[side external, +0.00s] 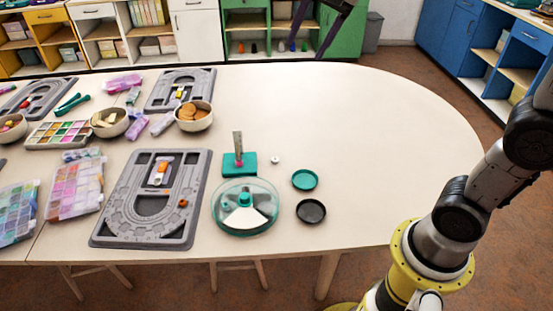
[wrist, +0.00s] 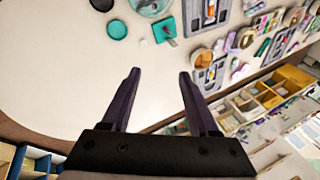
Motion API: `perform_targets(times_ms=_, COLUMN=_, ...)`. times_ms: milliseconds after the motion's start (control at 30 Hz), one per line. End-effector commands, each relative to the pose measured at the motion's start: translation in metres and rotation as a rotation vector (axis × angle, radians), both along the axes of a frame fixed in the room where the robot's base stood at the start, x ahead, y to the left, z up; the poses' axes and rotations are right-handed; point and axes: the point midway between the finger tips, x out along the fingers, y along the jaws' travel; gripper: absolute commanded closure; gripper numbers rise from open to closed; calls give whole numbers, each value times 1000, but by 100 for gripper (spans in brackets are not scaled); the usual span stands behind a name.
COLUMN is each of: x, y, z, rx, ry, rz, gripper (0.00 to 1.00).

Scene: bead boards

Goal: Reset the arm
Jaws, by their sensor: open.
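My gripper (wrist: 158,80) is open and empty in the wrist view, its two dark fingers spread apart above the pale table. In the side external view its dark fingers (side external: 335,25) show at the top edge, high and beyond the table's far side. My arm comes in from the right in that view. The nearest grey bead board (side external: 128,222) lies flat at the front left with a small orange bead on it. A second grey bead board (side external: 180,106) lies farther back.
A round teal-lidded container (side external: 262,212), a teal stand (side external: 238,160), a teal dish (side external: 305,180) and a black dish (side external: 311,211) sit mid-table. Bowls, trays and bead boxes (side external: 75,190) crowd the left. The table's right side (side external: 390,130) is clear. Cabinets line the back.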

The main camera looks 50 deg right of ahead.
Motion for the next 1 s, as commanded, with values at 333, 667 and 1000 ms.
perform_targets(times_ms=333, x=-134, y=-1, z=-44, rx=-210, ry=-88, rz=425, gripper=39)
perform_targets(times_ms=667, x=-192, y=1, z=-127, rx=-422, ry=-45, rz=894, gripper=39)
perform_targets(times_ms=1000, x=-189, y=1, z=-128, rx=-511, ry=-54, rz=1063, gripper=39)
